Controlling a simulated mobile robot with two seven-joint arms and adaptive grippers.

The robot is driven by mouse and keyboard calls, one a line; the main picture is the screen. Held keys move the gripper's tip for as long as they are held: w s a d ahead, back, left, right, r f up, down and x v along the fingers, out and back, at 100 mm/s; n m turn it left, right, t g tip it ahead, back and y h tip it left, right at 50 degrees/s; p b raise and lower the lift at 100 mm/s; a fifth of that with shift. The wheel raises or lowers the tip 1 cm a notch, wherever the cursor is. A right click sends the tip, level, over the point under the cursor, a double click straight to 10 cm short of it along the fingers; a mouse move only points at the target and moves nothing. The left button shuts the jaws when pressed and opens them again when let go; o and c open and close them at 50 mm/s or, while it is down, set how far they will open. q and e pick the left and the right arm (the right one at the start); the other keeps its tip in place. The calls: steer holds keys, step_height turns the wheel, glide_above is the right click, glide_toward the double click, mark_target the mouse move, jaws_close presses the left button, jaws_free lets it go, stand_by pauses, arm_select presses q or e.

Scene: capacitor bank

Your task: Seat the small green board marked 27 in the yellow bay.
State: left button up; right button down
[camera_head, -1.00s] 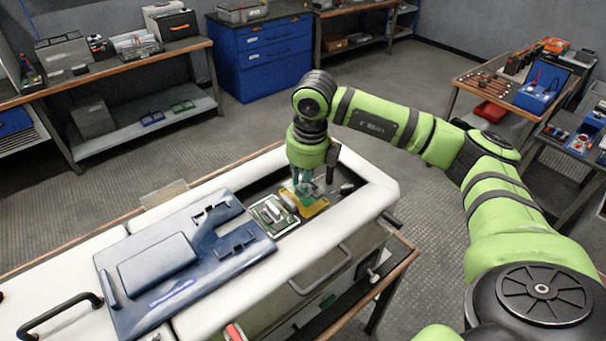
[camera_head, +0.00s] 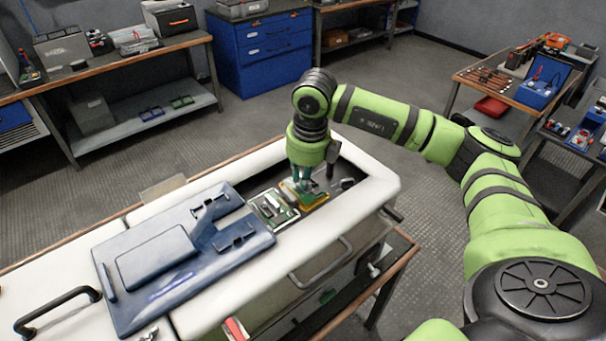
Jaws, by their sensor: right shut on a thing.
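The yellow bay (camera_head: 318,202) shows as a yellow edge in the open recess of the white cabinet. My right gripper (camera_head: 304,184) points down into the recess, right over the yellow bay. It is shut on a small green board (camera_head: 292,189), which is mostly hidden by the fingers and too small to read. I cannot tell whether the board touches the bay's floor. A green board with pale parts (camera_head: 272,207) lies to the left of the bay. My left gripper is not in view.
A dark blue cover (camera_head: 160,258) lies on the white cabinet (camera_head: 225,302) left of the recess. The cabinet's rim (camera_head: 372,188) surrounds the recess. A black handle (camera_head: 58,308) stands at the lower left. Benches with tools stand farther back.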

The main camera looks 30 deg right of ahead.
steer(key=shift+f+b, duration=0.45)
steer(key=shift+f, duration=0.15)
steer(key=c, duration=1.2)
jaws_free()
steer(key=shift+o, duration=0.2)
steer(key=shift+r, duration=0.1)
